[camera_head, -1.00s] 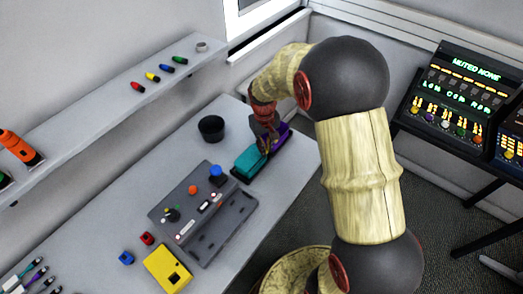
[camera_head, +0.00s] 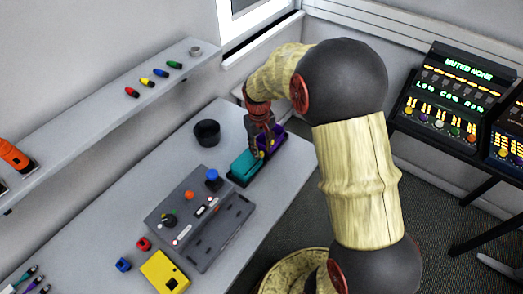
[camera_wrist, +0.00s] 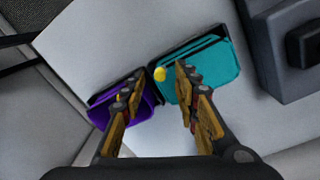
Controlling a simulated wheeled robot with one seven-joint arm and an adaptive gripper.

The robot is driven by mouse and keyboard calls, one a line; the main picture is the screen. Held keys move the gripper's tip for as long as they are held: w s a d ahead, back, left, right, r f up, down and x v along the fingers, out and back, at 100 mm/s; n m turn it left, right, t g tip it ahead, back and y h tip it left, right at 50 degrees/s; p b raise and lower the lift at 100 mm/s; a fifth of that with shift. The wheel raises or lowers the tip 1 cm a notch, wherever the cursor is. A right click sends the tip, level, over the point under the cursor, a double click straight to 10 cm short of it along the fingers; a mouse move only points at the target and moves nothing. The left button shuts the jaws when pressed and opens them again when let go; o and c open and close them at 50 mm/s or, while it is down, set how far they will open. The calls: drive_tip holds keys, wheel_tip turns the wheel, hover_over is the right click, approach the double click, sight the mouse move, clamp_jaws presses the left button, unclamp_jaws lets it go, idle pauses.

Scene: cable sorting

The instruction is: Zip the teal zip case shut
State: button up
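The teal zip case (camera_head: 243,163) lies on the table beside a purple case (camera_head: 272,141). In the wrist view the teal case (camera_wrist: 208,72) is right of centre, with a dark strip along its upper edge. A round yellow pull (camera_wrist: 160,74) sits at its left corner, near the purple case (camera_wrist: 98,118). My gripper (camera_wrist: 158,72) is open, one finger on each side of the yellow pull, and not visibly touching it. The left finger is over the purple case and the right finger over the teal case. In the head view my gripper (camera_head: 262,146) is above the two cases.
A grey control box (camera_head: 225,225) with knobs stands close to the teal case. A black cup (camera_head: 207,132) stands behind. A yellow box (camera_head: 165,272) and small red and blue blocks are nearer. A wall shelf (camera_head: 105,110) runs along the left.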

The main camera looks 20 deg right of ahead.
wheel_tip(320, 180, up, 10)
drive_tip(key=shift+a+r, duration=0.25)
drive_tip(key=shift+f, duration=0.1)
idle(0.5)
drive_tip(key=s+a+r+t, duration=0.2)
drive_tip(key=s+r, duration=0.4)
drive_tip(key=s, duration=0.6)
drive_tip(key=s+a+r+t, duration=0.3)
drive_tip(key=s+r, duration=0.4)
drive_tip(key=s, duration=0.5)
drive_tip(key=shift+s+a+r+t+y, duration=0.25)
drive_tip(key=shift+a+t+y, duration=0.05)
drive_tip(key=shift+a, duration=0.4)
drive_tip(key=shift+a, duration=0.15)
